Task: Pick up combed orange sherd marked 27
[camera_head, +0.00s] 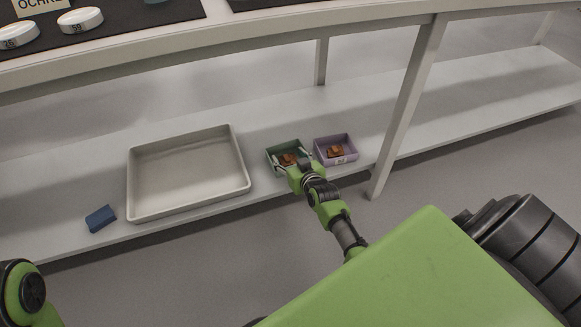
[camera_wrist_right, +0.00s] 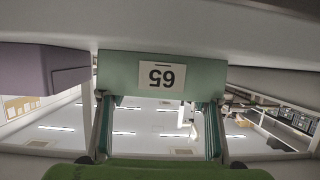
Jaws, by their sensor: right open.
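Orange-brown sherds (camera_head: 288,158) lie in a small green box on the lower shelf. More orange-brown sherds (camera_head: 335,151) lie in a purple box to its right. I cannot read a 27 or see combing on any sherd. My right gripper (camera_head: 291,161) is open at the front of the green box and partly hides it. In the right wrist view the two fingers (camera_wrist_right: 158,128) stand apart with nothing between them, and the box front lies beyond. No sherd shows in that view. My left gripper is out of view.
The green box (camera_wrist_right: 115,72) carries an upside-down number label, and the purple box (camera_head: 348,159) stands close beside it. A large empty beige tray (camera_head: 190,205) and a blue block (camera_head: 101,218) are to the left. A table leg (camera_head: 405,105) stands right of the boxes; the upper tabletop (camera_head: 250,38) overhangs the shelf.

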